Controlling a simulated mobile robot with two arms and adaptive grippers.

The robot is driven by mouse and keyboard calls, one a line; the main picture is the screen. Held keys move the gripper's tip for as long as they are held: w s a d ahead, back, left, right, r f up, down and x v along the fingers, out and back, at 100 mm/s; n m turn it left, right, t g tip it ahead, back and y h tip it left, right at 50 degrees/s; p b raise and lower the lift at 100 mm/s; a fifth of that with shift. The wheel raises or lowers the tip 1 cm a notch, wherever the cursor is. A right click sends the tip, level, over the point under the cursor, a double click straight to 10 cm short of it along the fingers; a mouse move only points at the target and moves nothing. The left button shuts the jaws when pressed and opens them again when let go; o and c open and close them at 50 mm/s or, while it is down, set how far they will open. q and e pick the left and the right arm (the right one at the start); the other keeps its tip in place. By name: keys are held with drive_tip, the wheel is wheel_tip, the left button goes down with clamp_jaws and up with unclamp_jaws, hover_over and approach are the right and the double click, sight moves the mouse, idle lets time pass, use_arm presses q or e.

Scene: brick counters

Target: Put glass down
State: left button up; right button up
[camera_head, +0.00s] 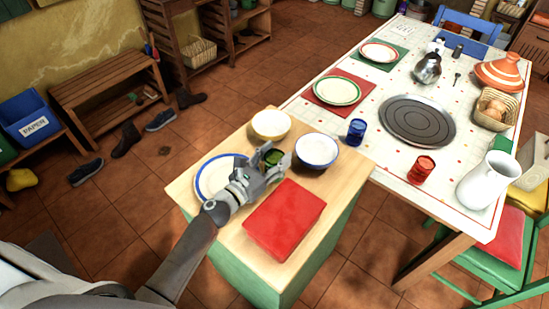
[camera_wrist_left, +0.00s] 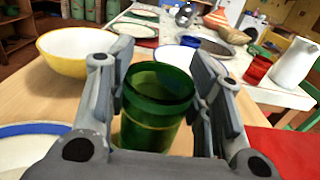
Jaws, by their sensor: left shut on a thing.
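A green glass (camera_wrist_left: 155,105) stands upright between the two fingers of my left gripper (camera_wrist_left: 165,85) in the left wrist view. The gripper is shut on it. In the head view the green glass (camera_head: 273,157) shows beside the fingers of the left gripper (camera_head: 268,158), over the wooden top of a small green-sided counter (camera_head: 240,240). I cannot tell whether the bottom of the glass touches the wood. My right gripper is not in view.
On the counter, a yellow bowl (camera_head: 271,125), a blue-rimmed bowl (camera_head: 317,150), a blue-rimmed plate (camera_head: 212,180) and a red box-like item (camera_head: 284,220) surround the glass closely. A dining table (camera_head: 460,150) adjoins, with a blue glass (camera_head: 356,131), a red glass (camera_head: 421,169) and a white pitcher (camera_head: 489,180).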

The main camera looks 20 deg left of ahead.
use_arm(q)
drive_tip(key=o, duration=1)
drive_tip(key=shift+f, duration=0.15)
drive_tip(key=shift+c, duration=0.2)
drive_tip(key=o, duration=0.4)
